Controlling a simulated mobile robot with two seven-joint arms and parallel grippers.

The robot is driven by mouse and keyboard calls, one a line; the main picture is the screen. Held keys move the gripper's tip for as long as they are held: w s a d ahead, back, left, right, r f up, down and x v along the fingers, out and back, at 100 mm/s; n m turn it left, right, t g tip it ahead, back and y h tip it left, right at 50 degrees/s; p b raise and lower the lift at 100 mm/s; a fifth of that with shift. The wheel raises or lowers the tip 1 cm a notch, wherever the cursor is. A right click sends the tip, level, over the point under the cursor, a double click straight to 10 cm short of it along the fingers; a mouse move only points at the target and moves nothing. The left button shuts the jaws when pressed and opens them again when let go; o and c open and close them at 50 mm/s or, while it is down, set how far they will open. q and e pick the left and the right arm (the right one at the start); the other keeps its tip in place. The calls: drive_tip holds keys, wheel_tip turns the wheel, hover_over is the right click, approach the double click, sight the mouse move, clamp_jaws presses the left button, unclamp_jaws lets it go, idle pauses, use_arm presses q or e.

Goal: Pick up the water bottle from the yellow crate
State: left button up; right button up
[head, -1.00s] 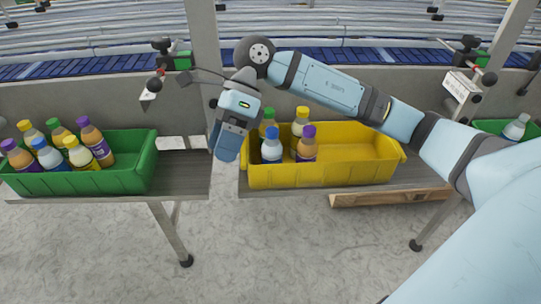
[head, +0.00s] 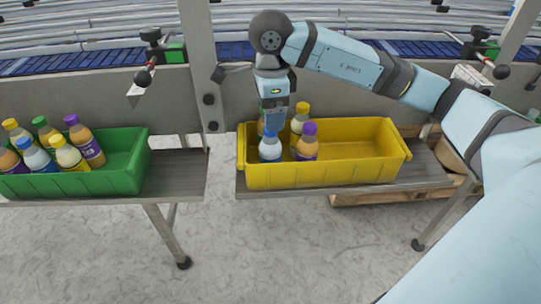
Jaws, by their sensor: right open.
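The yellow crate (head: 365,174) stands on the right-hand shelf with several bottles at its left end. The water bottle (head: 270,152), pale with a blue cap, stands upright in the front left corner. My right gripper (head: 273,127) points down over the left end of the crate, right at the top of the water bottle. It is open, and its fingers overlap the blue cap in the picture. I cannot tell whether they touch it. My left gripper is out of view.
An orange bottle with a purple cap (head: 307,148) stands right of the water bottle, and a yellow-capped bottle (head: 300,118) behind. Another bottle is mostly hidden behind my gripper. The crate's right side is empty. A green crate (head: 110,182) with several bottles stands left.

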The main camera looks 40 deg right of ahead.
sight(270, 147)
drive_tip(key=shift+w+d+f+p, duration=0.1)
drive_tip(key=shift+f+p, duration=0.1)
drive_tip(key=shift+f, duration=1.15)
drive_tip(key=shift+w+f+p, duration=0.1)
drive_tip(key=shift+f+p, duration=0.05)
drive_tip(key=shift+f, duration=1.2)
clamp_jaws()
